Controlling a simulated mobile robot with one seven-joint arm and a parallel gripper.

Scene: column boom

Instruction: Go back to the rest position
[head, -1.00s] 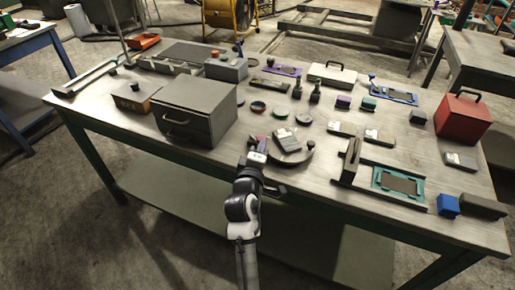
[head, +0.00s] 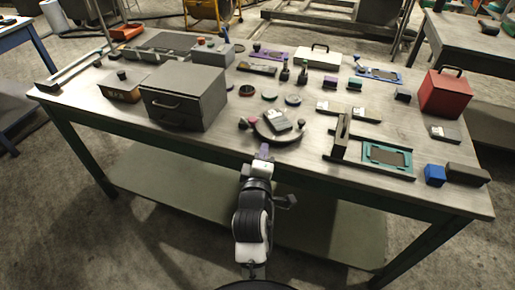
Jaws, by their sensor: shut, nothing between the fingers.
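My gripper (head: 263,152) is at the near edge of the workbench (head: 232,158), at the end of my white and dark arm. It points away from me toward the bench top. It is shut with nothing held. Beyond it, a dark curved piece (head: 278,134) lies on the bench with a small grey box (head: 278,121) on it. The fingertips appear apart from these things, though their height over the bench is hard to tell.
A grey drawer cabinet (head: 185,97) stands left of my gripper. A teal-framed plate (head: 387,154), a blue block (head: 434,174) and a red case (head: 446,93) are to the right. The floor (head: 75,235) in front of the bench is clear at left.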

